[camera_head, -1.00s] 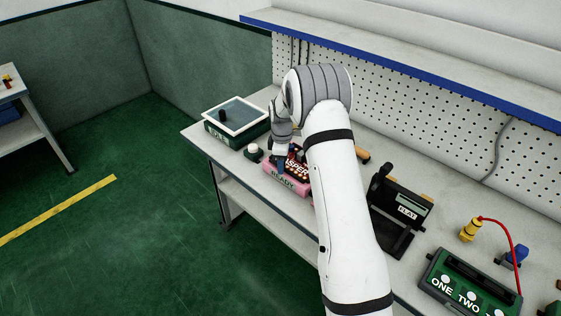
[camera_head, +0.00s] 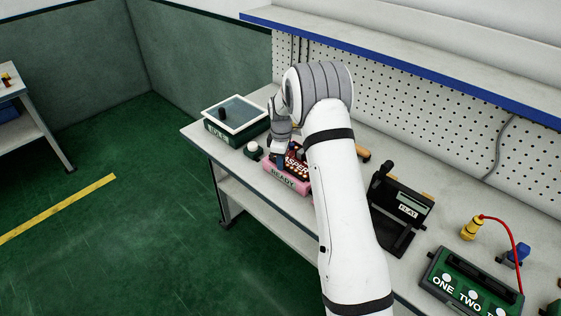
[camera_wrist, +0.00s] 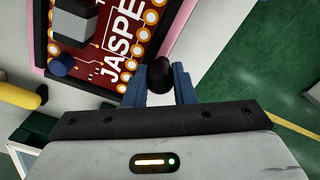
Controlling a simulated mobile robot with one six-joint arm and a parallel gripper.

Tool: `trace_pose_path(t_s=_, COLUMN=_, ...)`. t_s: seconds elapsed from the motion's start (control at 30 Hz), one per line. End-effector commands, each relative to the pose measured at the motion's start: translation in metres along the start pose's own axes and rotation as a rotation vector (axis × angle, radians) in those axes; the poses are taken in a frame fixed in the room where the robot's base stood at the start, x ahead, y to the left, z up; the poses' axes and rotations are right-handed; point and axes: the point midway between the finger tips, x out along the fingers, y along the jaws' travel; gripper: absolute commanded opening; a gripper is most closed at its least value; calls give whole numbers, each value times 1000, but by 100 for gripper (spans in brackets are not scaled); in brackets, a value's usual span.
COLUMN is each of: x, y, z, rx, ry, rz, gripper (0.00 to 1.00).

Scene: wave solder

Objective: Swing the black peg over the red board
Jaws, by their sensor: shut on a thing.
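The red board (camera_head: 298,168), lettered JASPER, sits in a pink holder (camera_head: 277,182) labelled READY. In the wrist view the red board (camera_wrist: 104,70) fills the upper left, with gold pads, a dark block and a blue-grey cylinder on it. My gripper (camera_wrist: 160,84) has its two blue fingers shut on the black peg (camera_wrist: 160,73), whose rounded dark end shows between them. The peg appears near the board's edge, beside the lettering; its height and whether it touches anything cannot be told. In the head view my gripper (camera_head: 280,157) is at the board's left side, partly hidden by my arm.
A green box (camera_head: 218,136) with a light-rimmed top and a dark knob stands left. A white button (camera_head: 254,149) lies between. Right are a black stand (camera_head: 396,211) labelled FLAT and a green unit (camera_head: 464,290) with a red cable. A pegboard (camera_head: 420,125) closes the back.

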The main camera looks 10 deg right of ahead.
Motion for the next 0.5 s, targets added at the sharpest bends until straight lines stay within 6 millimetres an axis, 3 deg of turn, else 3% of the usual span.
trace_pose_path(t_s=0.5, x=3, y=-5, z=-6, rx=442, ry=-2, rz=-1, gripper=0)
